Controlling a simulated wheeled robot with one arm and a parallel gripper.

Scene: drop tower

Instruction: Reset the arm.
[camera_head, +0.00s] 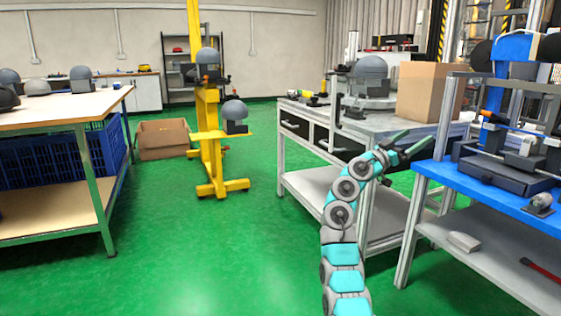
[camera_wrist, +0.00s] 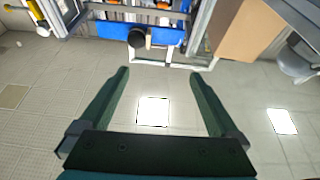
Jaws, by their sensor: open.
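My arm (camera_head: 342,230) is teal and grey and rises from the bottom of the head view, bending to the right at its top. My gripper (camera_head: 415,142) is at the end, in front of the grey workbench and beside the blue bench. Its dark green fingers are spread apart. In the wrist view my gripper (camera_wrist: 160,73) is open, with nothing between the fingers. Behind them are pale ceiling tiles and a lit panel (camera_wrist: 153,111).
A grey workbench (camera_head: 395,124) carries a cardboard box (camera_head: 429,92) and a grey dome. A blue bench (camera_head: 500,194) with equipment stands close on the right. A yellow stand (camera_head: 211,150) and a wooden-topped table (camera_head: 60,108) are to the left. The green floor between is clear.

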